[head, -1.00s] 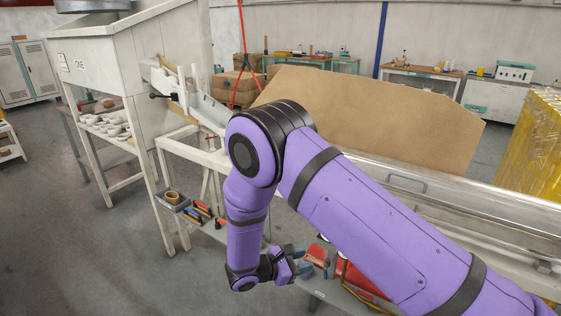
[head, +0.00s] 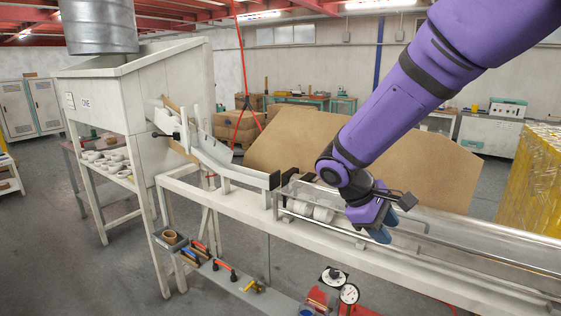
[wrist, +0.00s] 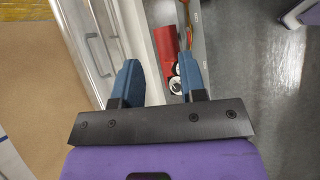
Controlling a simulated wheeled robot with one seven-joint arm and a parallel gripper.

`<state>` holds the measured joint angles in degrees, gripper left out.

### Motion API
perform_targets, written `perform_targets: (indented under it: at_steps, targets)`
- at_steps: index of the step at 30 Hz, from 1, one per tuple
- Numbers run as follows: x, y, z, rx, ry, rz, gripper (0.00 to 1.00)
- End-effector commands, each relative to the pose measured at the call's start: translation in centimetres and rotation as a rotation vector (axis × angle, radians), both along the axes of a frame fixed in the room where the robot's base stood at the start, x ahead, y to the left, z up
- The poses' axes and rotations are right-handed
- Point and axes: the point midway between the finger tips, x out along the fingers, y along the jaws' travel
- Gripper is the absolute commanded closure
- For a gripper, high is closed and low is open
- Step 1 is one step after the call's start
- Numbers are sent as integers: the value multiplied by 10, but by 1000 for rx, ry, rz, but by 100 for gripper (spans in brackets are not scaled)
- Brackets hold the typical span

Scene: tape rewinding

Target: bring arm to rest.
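My gripper (head: 390,228) hangs at the end of my purple arm in the head view, pointing down over the long clear-covered trough (head: 440,225) on the white bench. In the wrist view its two blue fingers (wrist: 158,82) are spread apart. Nothing shows between them but the bench edge, the floor and the lower shelf beyond. White rolls (head: 315,212) lie in the trough to the left of my gripper, apart from it. My upper arm crosses the top right of the head view.
A white hopper cabinet (head: 150,95) with a chute (head: 225,165) stands at the left. A lower shelf holds hand tools (head: 222,268), gauges (head: 349,293) and a red box (wrist: 166,45). A large brown board (head: 290,140) stands behind the trough. Grey floor is clear in front.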

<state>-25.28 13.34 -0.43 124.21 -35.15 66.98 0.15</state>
Motion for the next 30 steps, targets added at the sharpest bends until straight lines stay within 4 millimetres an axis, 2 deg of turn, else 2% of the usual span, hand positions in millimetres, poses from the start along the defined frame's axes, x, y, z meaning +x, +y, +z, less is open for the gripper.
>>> perform_targets:
  at_steps: [1, 6, 15, 24, 30]
  targets:
    - [-8, -9, 14, 38, -31, -37, 62]
    - [-36, -31, 46, 160, -118, -148, 62]
    - [-91, -62, 92, 369, -291, -328, 62]
    - [-150, -80, 123, 568, -488, -487, 62]
    - [-185, -84, 135, 687, -621, -573, 62]
